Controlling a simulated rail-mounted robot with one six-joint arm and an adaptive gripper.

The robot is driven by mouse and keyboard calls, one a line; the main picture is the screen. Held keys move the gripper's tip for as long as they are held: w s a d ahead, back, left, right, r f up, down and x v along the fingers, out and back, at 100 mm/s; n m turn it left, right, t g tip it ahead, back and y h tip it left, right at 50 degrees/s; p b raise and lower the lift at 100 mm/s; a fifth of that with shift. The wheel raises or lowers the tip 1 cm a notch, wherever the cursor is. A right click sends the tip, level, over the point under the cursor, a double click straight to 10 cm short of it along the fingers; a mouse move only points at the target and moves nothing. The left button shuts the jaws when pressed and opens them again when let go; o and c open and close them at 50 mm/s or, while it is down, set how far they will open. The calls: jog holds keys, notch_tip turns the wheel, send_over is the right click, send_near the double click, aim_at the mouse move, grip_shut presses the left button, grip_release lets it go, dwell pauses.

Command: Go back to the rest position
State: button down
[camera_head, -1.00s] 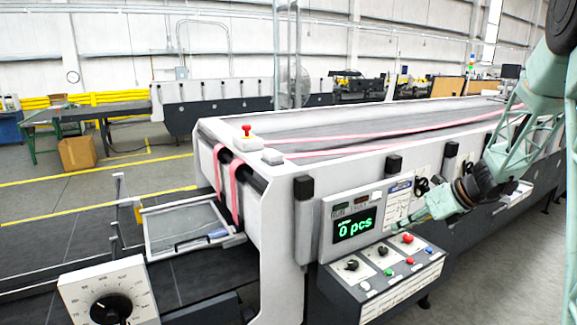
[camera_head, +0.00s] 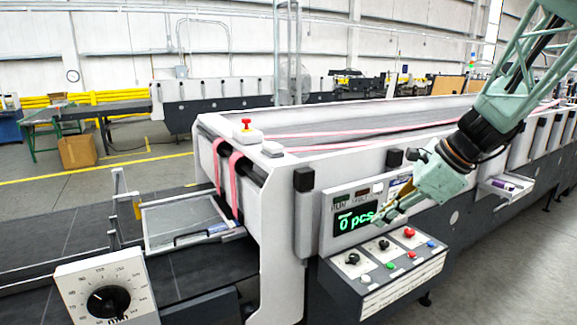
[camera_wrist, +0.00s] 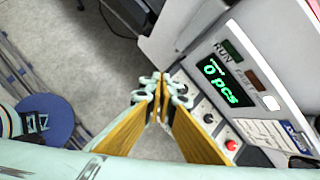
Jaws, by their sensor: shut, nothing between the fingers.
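My gripper (camera_head: 378,219) is in front of the machine's counter display (camera_head: 352,220), close above the button panel (camera_head: 388,262). Its fingers point down and to the left and overlap the right edge of the green "0 pcs" reading. In the wrist view my gripper (camera_wrist: 160,82) has its yellow-brown fingers together at the tips with nothing between them. The display (camera_wrist: 220,82) is to their right there, and part of the button panel is hidden behind the fingers. I cannot tell whether the fingertips touch anything.
The long white folder gluer (camera_head: 225,142) fills the middle, with a red emergency button (camera_head: 246,125) on top. A dial box (camera_head: 107,292) stands at the lower left. A small open tray (camera_head: 503,187) sticks out at the right. Grey floor lies free at the right front.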

jog(key=s+a+r+n+h+b, duration=0.1)
jog(key=s+a+n, duration=0.1)
jog(key=s+n, duration=0.35)
jog(key=s+a+r+n+g+b, duration=0.1)
jog(key=s+a+r+n, duration=0.1)
jog(key=s, duration=0.6)
jog(key=s+a+r+n+h+b, duration=0.1)
jog(key=s+a+n+b, duration=0.15)
jog(key=s, duration=0.45)
jog(key=s+d+f+n+h+b, duration=0.1)
jog(key=s+n, duration=0.4)
jog(key=s, duration=0.5)
jog(key=s+d+f+n+h+b, duration=0.2)
jog(key=s+n, duration=0.4)
jog(key=s, duration=0.5)
jog(key=shift+s+f+n+t, duration=0.2)
jog(key=shift+f+n+t, duration=0.1)
jog(key=shift+f+t, duration=0.15)
